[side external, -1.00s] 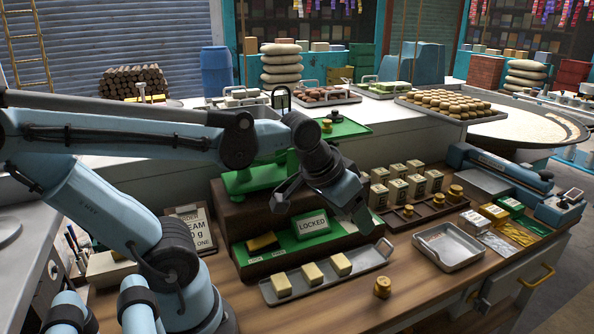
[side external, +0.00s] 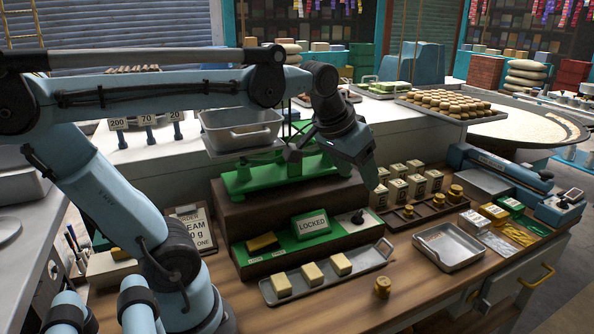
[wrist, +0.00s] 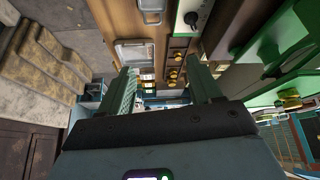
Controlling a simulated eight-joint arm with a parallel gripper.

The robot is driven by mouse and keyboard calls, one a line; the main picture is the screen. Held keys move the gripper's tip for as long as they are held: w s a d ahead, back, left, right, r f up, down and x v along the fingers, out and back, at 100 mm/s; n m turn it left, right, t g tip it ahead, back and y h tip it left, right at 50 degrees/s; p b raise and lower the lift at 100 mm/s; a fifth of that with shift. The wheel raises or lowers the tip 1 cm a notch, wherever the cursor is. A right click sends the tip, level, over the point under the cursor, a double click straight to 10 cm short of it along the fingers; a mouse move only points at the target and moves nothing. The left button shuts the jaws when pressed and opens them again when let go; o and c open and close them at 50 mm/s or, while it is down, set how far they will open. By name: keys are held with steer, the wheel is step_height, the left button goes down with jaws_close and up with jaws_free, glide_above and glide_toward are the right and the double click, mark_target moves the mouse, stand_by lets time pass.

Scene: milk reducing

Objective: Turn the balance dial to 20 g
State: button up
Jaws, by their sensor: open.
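The dial (side external: 357,217) is a black knob on a pale disc, at the right end of a green panel (side external: 345,232) in front of the green balance (side external: 290,172). Its setting is too small to read. A sign reading LOCKED (side external: 312,224) stands on the panel left of the dial. My gripper (side external: 374,184) is above and slightly right of the dial, apart from it. In the wrist view, the two fingers of my gripper (wrist: 163,88) are spread with nothing between them. The dial also shows at the top of the wrist view (wrist: 194,18).
A metal tray of pale blocks (side external: 325,276) lies in front of the panel. A brass weight (side external: 382,287) stands nearby. Posts labelled 200, 70 and 20 (side external: 147,121) stand behind left.

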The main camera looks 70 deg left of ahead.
steer(key=w+a+r+n+g, duration=0.2)
steer(key=a+r, duration=0.3)
steer(key=a, duration=0.4)
steer(key=w+a+r+n+g, duration=0.2)
steer(key=a+r+n, duration=0.2)
steer(key=a, duration=0.6)
steer(key=shift+w+a+r+n, duration=0.2)
steer(key=shift+r+n, duration=0.1)
steer(key=shift+r, duration=0.95)
steer(key=s+d+f+m+t, duration=0.1)
steer(key=d+f+m, duration=0.15)
steer(key=d, duration=0.45)
steer(key=s+d+f+m+t, duration=0.1)
steer(key=d+f+m+t, duration=0.1)
steer(key=d+f, duration=0.35)
steer(key=s+d+f+m+t, duration=0.2)
steer(key=s+d+f+m, duration=0.2)
steer(key=s+d+f, duration=0.3)
steer(key=d+f, duration=0.4)
steer(key=d, duration=0.1)
steer(key=shift+f+t+h, duration=0.15)
steer(key=shift+t+h, duration=0.15)
steer(key=shift+h, duration=0.1)
